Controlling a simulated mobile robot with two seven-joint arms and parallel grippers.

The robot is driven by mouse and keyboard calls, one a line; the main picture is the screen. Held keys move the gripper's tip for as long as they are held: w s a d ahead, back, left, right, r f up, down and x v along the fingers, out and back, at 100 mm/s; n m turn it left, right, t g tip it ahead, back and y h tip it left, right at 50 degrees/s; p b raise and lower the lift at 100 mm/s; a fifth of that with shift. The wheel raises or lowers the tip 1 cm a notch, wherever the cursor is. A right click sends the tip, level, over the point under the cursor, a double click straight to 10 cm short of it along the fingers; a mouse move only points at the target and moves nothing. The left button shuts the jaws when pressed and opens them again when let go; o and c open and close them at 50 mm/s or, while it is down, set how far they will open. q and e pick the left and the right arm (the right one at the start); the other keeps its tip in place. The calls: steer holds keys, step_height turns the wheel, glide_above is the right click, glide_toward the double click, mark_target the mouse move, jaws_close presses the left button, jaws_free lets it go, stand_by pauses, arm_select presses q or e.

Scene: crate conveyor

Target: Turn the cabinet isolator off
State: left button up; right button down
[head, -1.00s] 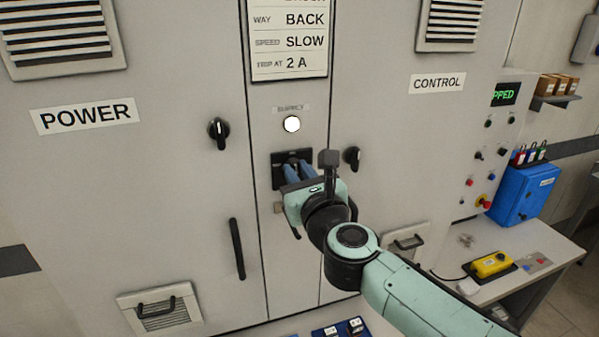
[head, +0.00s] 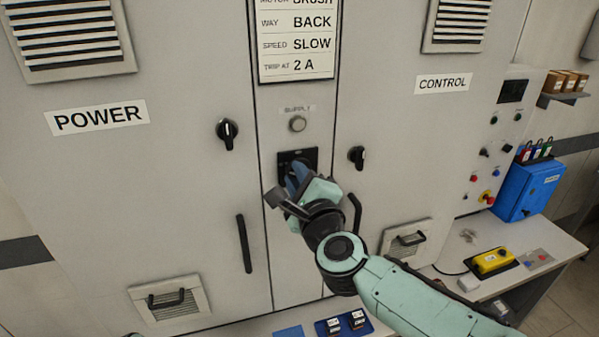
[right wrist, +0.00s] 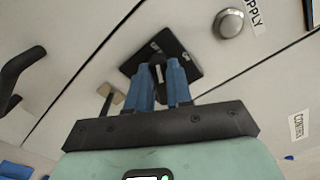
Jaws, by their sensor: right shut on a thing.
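The cabinet isolator has a black square plate (head: 311,156) on the centre strip of the grey cabinet, below the SUPPLY lamp (head: 297,124). The lamp is grey and unlit. My right gripper (head: 293,178) is at the plate and covers most of it in the head view. In the right wrist view the black plate (right wrist: 188,52) lies behind the two blue fingers, which are shut on the dark isolator handle (right wrist: 158,73). The gripper is rolled over to a slant against the cabinet. The handle's markings are partly hidden.
Black knobs sit on the POWER door (head: 227,133) and the CONTROL door (head: 356,157), either side of the gripper. A long door handle (head: 242,243) stands at lower left. At right are a control panel with a dark display (head: 512,91), a blue box (head: 527,190) and a yellow pendant (head: 494,261).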

arm_select(q)
steer(key=shift+w+r+p, duration=0.6)
steer(key=shift+r, duration=0.25)
arm_select(e)
steer(key=n, duration=0.5)
steer(key=shift+a+f+n, duration=0.1)
steer(key=shift+f+n, duration=0.25)
steer(key=shift+n, duration=0.05)
steer(key=c, duration=1)
jaws_free()
steer(key=shift+s, duration=0.45)
arm_select(q)
steer(key=shift+s+f+b, duration=0.75)
steer(key=shift+f+b, duration=0.1)
steer(key=shift+f, duration=0.2)
arm_select(e)
steer(key=v, duration=1.2)
steer(key=shift+s, duration=0.25)
